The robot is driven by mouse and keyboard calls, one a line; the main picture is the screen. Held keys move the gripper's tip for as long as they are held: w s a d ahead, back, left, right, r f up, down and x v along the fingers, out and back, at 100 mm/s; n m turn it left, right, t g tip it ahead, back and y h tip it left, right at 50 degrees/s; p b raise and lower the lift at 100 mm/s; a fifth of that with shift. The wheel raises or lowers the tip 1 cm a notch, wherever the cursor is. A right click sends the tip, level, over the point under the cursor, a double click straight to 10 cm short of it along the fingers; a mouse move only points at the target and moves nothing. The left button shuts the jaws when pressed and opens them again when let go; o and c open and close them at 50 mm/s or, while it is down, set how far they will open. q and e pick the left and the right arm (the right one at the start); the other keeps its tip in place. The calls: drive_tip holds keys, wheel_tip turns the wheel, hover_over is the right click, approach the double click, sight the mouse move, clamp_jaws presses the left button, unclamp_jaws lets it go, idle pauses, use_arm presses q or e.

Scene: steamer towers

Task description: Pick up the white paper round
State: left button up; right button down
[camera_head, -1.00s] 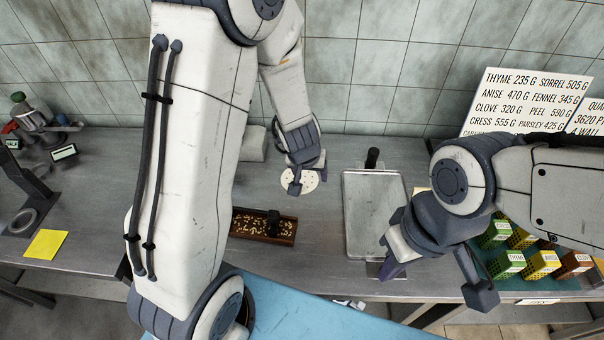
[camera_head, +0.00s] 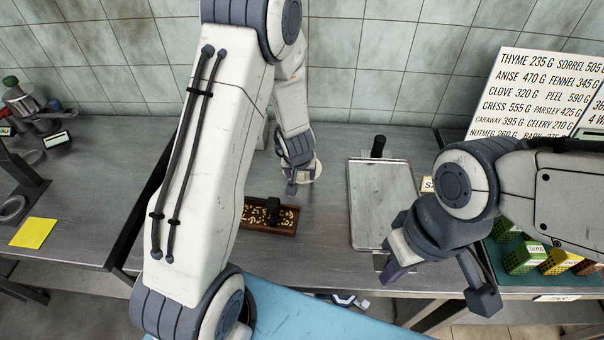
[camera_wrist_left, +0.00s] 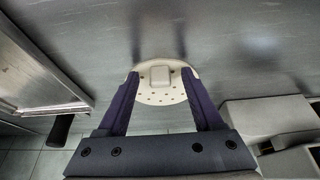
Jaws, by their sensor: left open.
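The white paper round (camera_head: 317,171) lies on the grey metal counter, partly hidden behind my left gripper (camera_head: 292,186) in the head view. In the left wrist view the round (camera_wrist_left: 160,97) is a pale disc with small holes and a small raised block (camera_wrist_left: 160,75) on it. My left gripper (camera_wrist_left: 159,74) is open, its two fingers on either side of the round. Whether the fingers touch it I cannot tell. My right gripper (camera_head: 441,284) is open and empty, in front of the metal tray.
A metal tray (camera_head: 383,205) with a black handle stands right of the round. A brown wooden box (camera_head: 287,222) lies in front of it. Yellow and green baskets (camera_head: 524,258) are at the right, and a yellow note (camera_head: 33,232) is on the left counter.

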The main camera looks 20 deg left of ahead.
use_arm(q)
drive_tip(key=shift+f, duration=0.1)
clamp_jaws()
idle(0.3)
drive_tip(key=r+p, duration=0.4)
drive_tip(key=r, duration=0.1)
drive_tip(key=shift+s+d+r+p, duration=0.15)
drive_tip(key=shift+d+p, duration=0.15)
drive_tip(key=shift+d, duration=0.1)
drive_tip(key=s+d+r+p, duration=0.5)
drive_tip(key=d, duration=0.4)
drive_tip(key=shift+d+r, duration=0.3)
drive_tip(key=shift+r, duration=0.05)
